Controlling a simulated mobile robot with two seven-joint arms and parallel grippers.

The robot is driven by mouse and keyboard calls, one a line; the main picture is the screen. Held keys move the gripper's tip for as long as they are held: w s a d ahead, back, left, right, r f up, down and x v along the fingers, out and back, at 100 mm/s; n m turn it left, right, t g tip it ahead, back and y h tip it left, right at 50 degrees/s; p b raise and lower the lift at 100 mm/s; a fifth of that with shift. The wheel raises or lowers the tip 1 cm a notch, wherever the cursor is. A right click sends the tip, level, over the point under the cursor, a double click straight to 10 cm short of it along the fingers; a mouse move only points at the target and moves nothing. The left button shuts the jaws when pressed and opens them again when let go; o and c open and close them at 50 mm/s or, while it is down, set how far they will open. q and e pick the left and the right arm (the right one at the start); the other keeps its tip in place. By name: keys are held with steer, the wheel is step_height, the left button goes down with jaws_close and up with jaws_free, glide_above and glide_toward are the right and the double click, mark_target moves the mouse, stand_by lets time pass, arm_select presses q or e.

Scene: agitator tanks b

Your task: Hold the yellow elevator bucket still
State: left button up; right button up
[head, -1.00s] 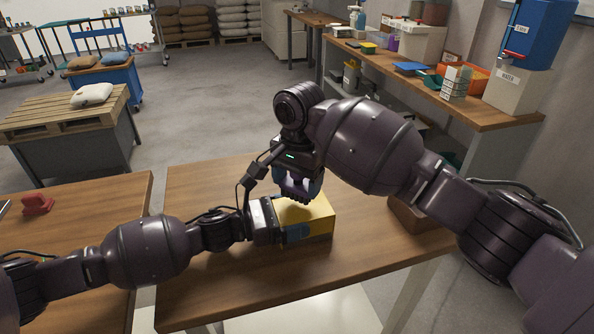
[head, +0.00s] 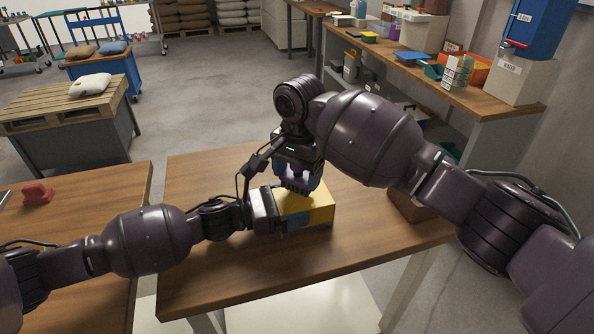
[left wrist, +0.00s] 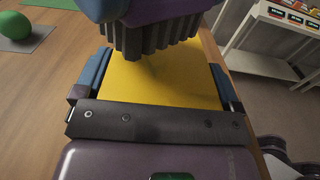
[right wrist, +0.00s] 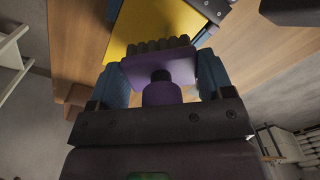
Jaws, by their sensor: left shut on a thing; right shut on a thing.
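The yellow elevator bucket (head: 319,213) rests on the wooden table, a yellow block-like body. My left gripper (head: 292,220) is shut on it from the left, one blue finger along its near side. In the left wrist view the yellow face (left wrist: 160,85) lies between the blue fingers. My right gripper (head: 298,178) is above the bucket, shut on a purple brush (right wrist: 168,75) with black bristles. The bristles are at or just above the bucket's top; I cannot tell if they touch. The bucket's inside is hidden.
A brown box (head: 408,207) stands on the table to the right, partly behind my right arm. A red object (head: 37,194) sits on the left table. The wooden table (head: 215,285) is clear in front. A shelf bench with bins (head: 500,105) stands at the back right.

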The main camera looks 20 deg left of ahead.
steer(key=shift+f, duration=0.8)
steer(key=shift+s+a, duration=0.1)
steer(key=shift+s+a+r, duration=0.1)
steer(key=shift+s+a, duration=0.55)
steer(key=shift+a, duration=0.3)
steer(key=shift+s+a+r, duration=0.1)
steer(key=shift+s+a, duration=0.55)
steer(key=shift+a, duration=0.25)
steer(key=shift+o, duration=0.2)
steer(key=shift+w+d, duration=0.75)
steer(key=shift+d, duration=0.25)
steer(key=shift+w+d, duration=0.6)
steer(key=shift+d, duration=0.3)
steer(key=shift+r, duration=0.1)
steer(key=shift+c, duration=0.2)
steer(key=shift+r, duration=3.45)
